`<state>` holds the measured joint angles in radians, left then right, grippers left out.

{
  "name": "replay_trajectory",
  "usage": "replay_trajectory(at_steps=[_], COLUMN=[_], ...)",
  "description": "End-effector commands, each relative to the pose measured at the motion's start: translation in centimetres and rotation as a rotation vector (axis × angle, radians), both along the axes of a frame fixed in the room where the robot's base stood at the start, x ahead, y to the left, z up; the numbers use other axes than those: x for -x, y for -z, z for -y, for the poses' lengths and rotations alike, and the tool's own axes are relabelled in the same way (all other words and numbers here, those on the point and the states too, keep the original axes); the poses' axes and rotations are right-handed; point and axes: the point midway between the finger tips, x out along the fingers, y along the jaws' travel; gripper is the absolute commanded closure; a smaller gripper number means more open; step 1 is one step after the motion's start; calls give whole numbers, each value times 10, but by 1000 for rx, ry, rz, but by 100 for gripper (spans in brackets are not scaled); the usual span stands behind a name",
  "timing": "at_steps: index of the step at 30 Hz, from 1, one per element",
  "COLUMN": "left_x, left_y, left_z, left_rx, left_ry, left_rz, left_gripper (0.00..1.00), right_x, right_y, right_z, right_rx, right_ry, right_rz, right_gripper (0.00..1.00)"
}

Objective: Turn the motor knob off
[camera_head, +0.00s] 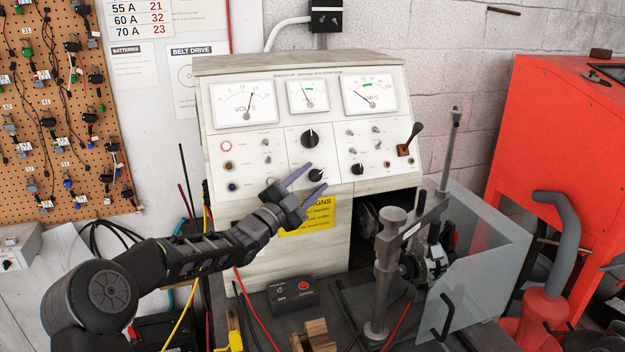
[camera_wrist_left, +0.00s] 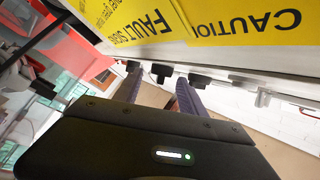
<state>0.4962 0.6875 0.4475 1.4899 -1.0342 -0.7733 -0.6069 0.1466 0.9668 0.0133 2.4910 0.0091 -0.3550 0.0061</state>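The control panel (camera_head: 297,115) has several black knobs, and I cannot read which is labelled motor. A small black knob (camera_head: 316,175) is at the lower middle, below a larger black knob (camera_head: 310,138). Another small knob (camera_head: 357,168) is to the right. My left gripper (camera_head: 318,176) is open, its two purple fingers apart in front of the panel, on either side of the lower middle knob in the picture. In the left wrist view, a black knob (camera_wrist_left: 160,73) shows between the fingertips; contact is not clear. My right gripper is out of view.
Below the panel are a yellow sign (camera_head: 308,217) and a small black box with a red button (camera_head: 292,294). A metal stand (camera_head: 388,265) and a clear shield (camera_head: 478,265) are at the right. A toggle lever (camera_head: 410,138) sticks out at the panel's right.

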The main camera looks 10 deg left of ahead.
Motion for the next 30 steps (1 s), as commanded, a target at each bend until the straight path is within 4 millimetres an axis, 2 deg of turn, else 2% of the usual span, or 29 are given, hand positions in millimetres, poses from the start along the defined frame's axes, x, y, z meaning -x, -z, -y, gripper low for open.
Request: replay_trajectory(at_steps=[2, 17, 25, 30], left_x=[0, 0, 0, 0], left_y=[0, 0, 1, 4], left_z=[0, 0, 0, 1], left_rx=[0, 0, 2, 13], left_ry=[0, 0, -1, -7], left_rz=[0, 0, 1, 8], left_gripper=[59, 100, 100, 100], right_x=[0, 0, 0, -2], right_y=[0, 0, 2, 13], right_z=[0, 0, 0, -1], right_rx=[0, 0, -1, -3], right_ry=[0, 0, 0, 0], right_rz=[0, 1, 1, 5], right_gripper=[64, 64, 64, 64])
